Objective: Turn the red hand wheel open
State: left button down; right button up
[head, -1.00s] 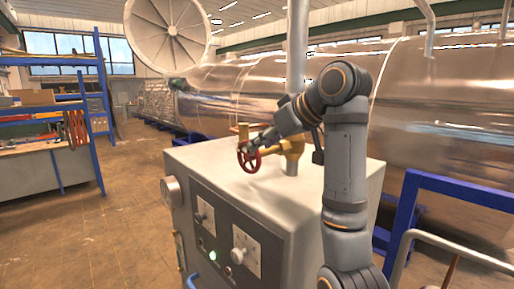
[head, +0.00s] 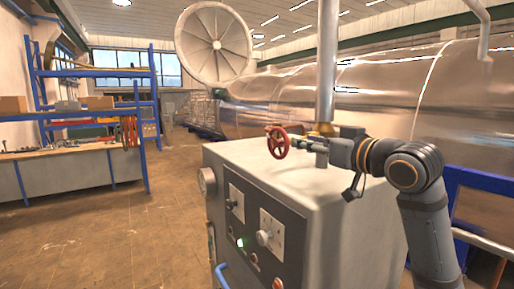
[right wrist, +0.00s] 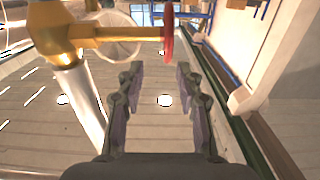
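The red hand wheel (head: 278,142) stands upright at the end of a brass valve (head: 324,129) above the grey cabinet's top. In the right wrist view the wheel (right wrist: 168,34) is seen edge-on near the top. The brass valve body (right wrist: 95,33) is left of it on a pale pipe. My right gripper (right wrist: 160,70) is open and empty, its two fingers apart. The wheel is beyond the fingertips, roughly in line with the gap's right side. In the head view my right gripper (head: 303,143) points left beside the wheel; contact cannot be told. My left gripper is not in view.
The grey cabinet (head: 325,190) carries knobs and a gauge on its front. A large shiny tank (head: 390,90) fills the back. Blue shelving (head: 140,120) stands left; the floor between is clear.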

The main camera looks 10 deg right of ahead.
aim_at(278, 135)
jog(key=w+a+p, duration=0.1)
jog(key=w+a+r+p, duration=0.1)
jog(key=w+p, duration=0.1)
jog(key=shift+w+a, duration=0.25)
jog(key=shift+a, duration=0.05)
jog(key=p+x, duration=0.1)
jog(key=x, duration=0.2)
jog(key=p+x, duration=0.2)
jog(key=shift+w+a+f+p, duration=0.1)
jog(key=shift+w+f+p, duration=0.1)
jog(key=shift+w+p, duration=0.15)
jog(key=shift+w+a+f, duration=0.15)
jog(key=shift+w+a, duration=0.05)
jog(key=shift+w, duration=0.15)
jog(key=shift+d, duration=0.1)
grip_shut()
